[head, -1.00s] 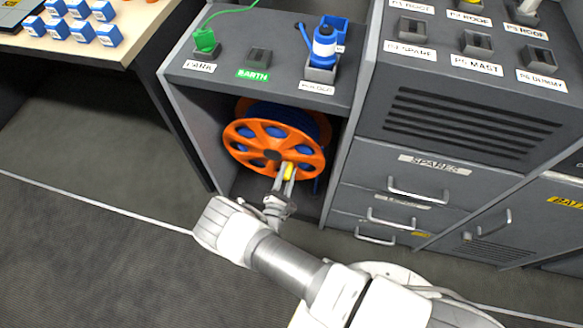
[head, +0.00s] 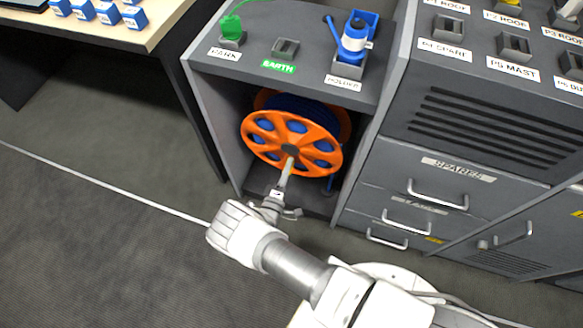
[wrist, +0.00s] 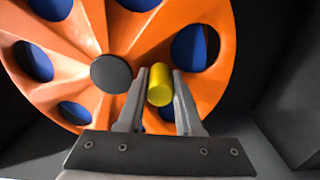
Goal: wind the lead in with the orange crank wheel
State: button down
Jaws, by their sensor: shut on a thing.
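The orange crank wheel (head: 252,140) faces out of an open bay in the grey console, with blue lead (head: 285,103) wound on the reel behind it. It fills much of the wrist view (wrist: 75,55), with a dark hub (wrist: 111,74) and blue showing through its round holes. My gripper (head: 288,168) is at the wheel's lower part, just below the hub. In the wrist view the fingers (wrist: 160,92) are closed around the yellow crank handle (wrist: 160,78), right of the hub. In the head view the handle is hidden by the gripper.
A blue plug (head: 354,38) stands in the holder on the console top, beside an EARTH socket (head: 285,47) and a green plug (head: 231,27). The bay's side walls (head: 222,125) stand close on both sides. Drawers with handles (head: 438,196) are to the right. Open floor lies left.

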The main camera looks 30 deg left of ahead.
jog(key=shift+s+a+m, duration=0.1)
jog(key=shift+a+m, duration=0.65)
jog(key=shift+m, duration=0.55)
jog(key=c, duration=0.8)
grip_release()
jog(key=shift+c, duration=0.2)
jog(key=shift+s, duration=0.15)
